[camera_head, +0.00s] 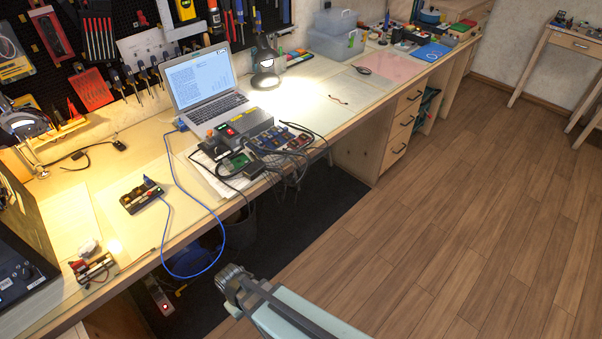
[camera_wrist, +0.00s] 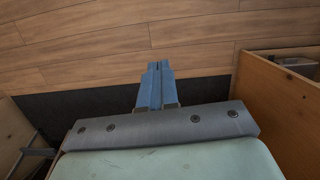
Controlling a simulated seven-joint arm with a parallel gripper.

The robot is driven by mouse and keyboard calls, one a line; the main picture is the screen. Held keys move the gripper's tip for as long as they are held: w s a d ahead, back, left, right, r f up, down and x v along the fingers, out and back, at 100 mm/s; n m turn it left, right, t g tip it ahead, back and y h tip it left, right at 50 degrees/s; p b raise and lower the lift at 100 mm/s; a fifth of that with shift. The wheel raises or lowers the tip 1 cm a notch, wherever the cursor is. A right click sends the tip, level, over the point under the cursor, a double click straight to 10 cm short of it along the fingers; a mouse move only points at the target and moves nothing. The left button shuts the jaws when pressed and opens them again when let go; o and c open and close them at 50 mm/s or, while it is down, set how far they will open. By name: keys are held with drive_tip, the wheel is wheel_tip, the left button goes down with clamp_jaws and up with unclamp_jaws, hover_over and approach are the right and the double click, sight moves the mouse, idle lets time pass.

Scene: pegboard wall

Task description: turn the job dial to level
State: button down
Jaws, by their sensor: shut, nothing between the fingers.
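I cannot make out a job dial for certain at this size. A grey control box (camera_head: 228,132) with a red and a green lit part stands on the workbench in front of the laptop. A small dark box (camera_head: 141,195) with several coloured parts lies on the bench to its left, with a blue cable. My gripper (camera_wrist: 158,68) shows in the wrist view with its two blue fingers together and nothing between them. Wooden floor and a dark mat lie beyond the fingers. In the head view my arm is in front of the bench edge, apart from both boxes.
The laptop (camera_head: 204,81) and a lit lamp (camera_head: 265,64) stand behind the control box. Circuit boards and tangled cables (camera_head: 270,142) crowd its right side. A blue cable (camera_head: 172,242) loops below the bench edge. Drawers (camera_head: 402,122) stand under the bench. The floor (camera_head: 480,200) is clear.

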sight(36, 279)
drive_tip(key=s+a+r+n+t+y, duration=0.1)
drive_tip(key=s+a+r, duration=0.3)
drive_tip(key=a+r, duration=0.6)
drive_tip(key=s+a+r+n+t+y, duration=0.2)
drive_tip(key=a+r, duration=0.8)
drive_tip(key=a, duration=0.8)
drive_tip(key=s+a+r+n+t+y, duration=0.2)
drive_tip(key=s+a+r, duration=0.3)
drive_tip(key=a+r, duration=0.5)
drive_tip(key=shift+s+a+y, duration=0.2)
drive_tip(key=shift+a+y, duration=0.05)
drive_tip(key=shift+a, duration=0.95)
drive_tip(key=shift+s+a+y, duration=0.2)
drive_tip(key=shift+a+y, duration=0.05)
drive_tip(key=shift+a, duration=0.95)
drive_tip(key=w+a+r+m+t+y, duration=0.1)
drive_tip(key=w+a+r+m+t, duration=0.1)
drive_tip(key=w+a+r+m, duration=0.2)
drive_tip(key=shift+a+m, duration=0.75)
drive_tip(key=shift+m, duration=0.05)
drive_tip(key=shift+f, duration=0.15)
drive_tip(key=shift+x, duration=3.3)
drive_tip(key=shift+a, duration=0.15)
